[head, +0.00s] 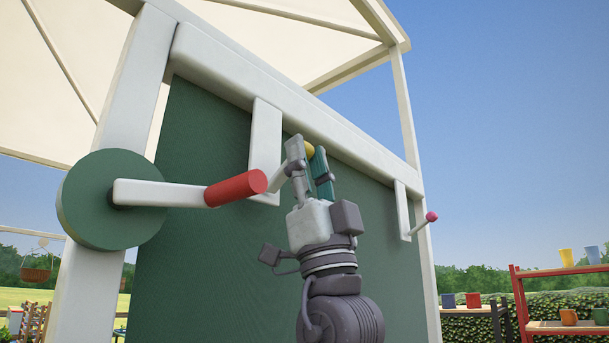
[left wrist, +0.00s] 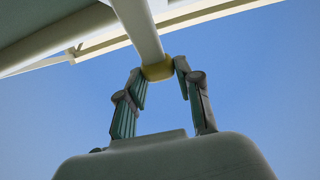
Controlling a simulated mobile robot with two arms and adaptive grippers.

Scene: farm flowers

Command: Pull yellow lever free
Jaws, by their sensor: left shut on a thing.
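The yellow lever's ball knob (head: 309,149) shows between the fingertips of my left gripper (head: 307,156) in the head view. Its pale rod (head: 278,182) runs down left to a white plate (head: 266,130) on the green panel. In the left wrist view the yellow knob (left wrist: 157,72) sits at the rod's end (left wrist: 140,30), between the fingertips of my left gripper (left wrist: 160,76). The gripper is shut on the knob, and its fingers partly hide it in the head view. My right gripper is in neither view.
A crank with a red handle (head: 236,188) on a green disc (head: 82,205) stands close left of my gripper. A pink-knobbed lever (head: 431,217) sits on the right plate. The green panel (head: 200,270) lies behind. A red shelf (head: 520,300) holds pots at far right.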

